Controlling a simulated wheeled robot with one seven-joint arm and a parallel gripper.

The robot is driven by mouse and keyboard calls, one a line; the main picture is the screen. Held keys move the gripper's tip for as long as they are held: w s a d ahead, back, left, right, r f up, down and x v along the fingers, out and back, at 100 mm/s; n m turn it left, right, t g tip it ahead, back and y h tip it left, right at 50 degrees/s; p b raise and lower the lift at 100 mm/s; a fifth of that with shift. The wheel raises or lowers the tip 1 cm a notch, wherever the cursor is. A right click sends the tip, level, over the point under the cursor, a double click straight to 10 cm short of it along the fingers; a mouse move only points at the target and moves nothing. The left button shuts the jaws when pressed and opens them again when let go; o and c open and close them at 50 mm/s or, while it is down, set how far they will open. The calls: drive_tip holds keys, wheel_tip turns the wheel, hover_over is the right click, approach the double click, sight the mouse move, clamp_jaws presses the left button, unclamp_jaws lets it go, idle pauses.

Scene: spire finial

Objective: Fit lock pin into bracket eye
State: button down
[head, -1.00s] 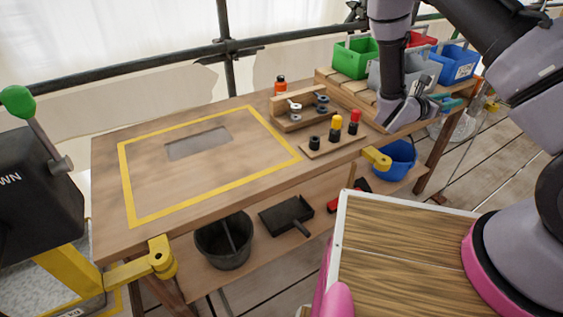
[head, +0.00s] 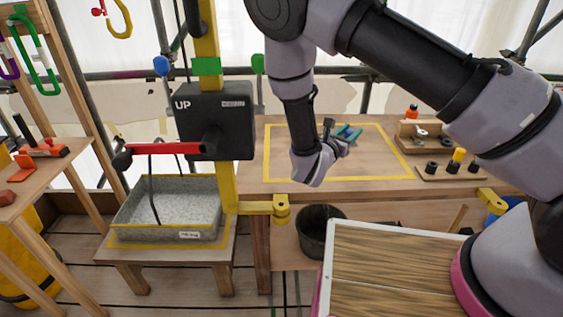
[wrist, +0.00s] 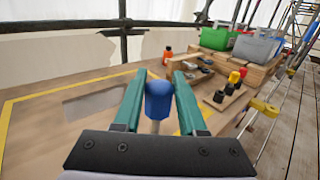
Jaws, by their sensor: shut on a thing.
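My gripper (head: 343,138) is shut on a pin with a blue knob and a grey shank. The knob (wrist: 158,100) shows between the teal fingers in the wrist view; the shank's far end is hidden. In the head view the gripper is above the yellow-outlined area of the workbench, and the pin is too small to make out. A yellow bracket with a round eye (head: 281,207) sticks out at the bench's front left corner, beside the yellow mast. A similar yellow bracket (head: 490,199) is at the bench's front right. The gripper is apart from both.
A black box marked UP (head: 214,120) with a red-handled lever (head: 165,149) is on the mast. A grey tray (head: 168,233) stands on a low stand to the left. A rack of knobbed pins (head: 450,174) is at the bench's right. A dark bucket (head: 318,228) is below the bench.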

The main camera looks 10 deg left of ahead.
drive_tip(key=s+a+f+n+t+y, duration=0.1)
drive_tip(key=s+a+n+y, duration=0.4)
drive_tip(key=s+a, duration=1.1)
drive_tip(key=shift+s+a+f+t+y, duration=0.35)
drive_tip(key=shift+a+y, duration=0.55)
drive_tip(key=shift+y, duration=0.3)
drive_tip(key=shift+f, duration=2.95)
wheel_tip(320, 180, down, 6)
drive_tip(key=shift+f, duration=0.15)
drive_tip(key=shift+c, duration=2)
unclamp_jaws()
drive_tip(key=s, duration=1)
drive_tip(key=shift+s, duration=0.4)
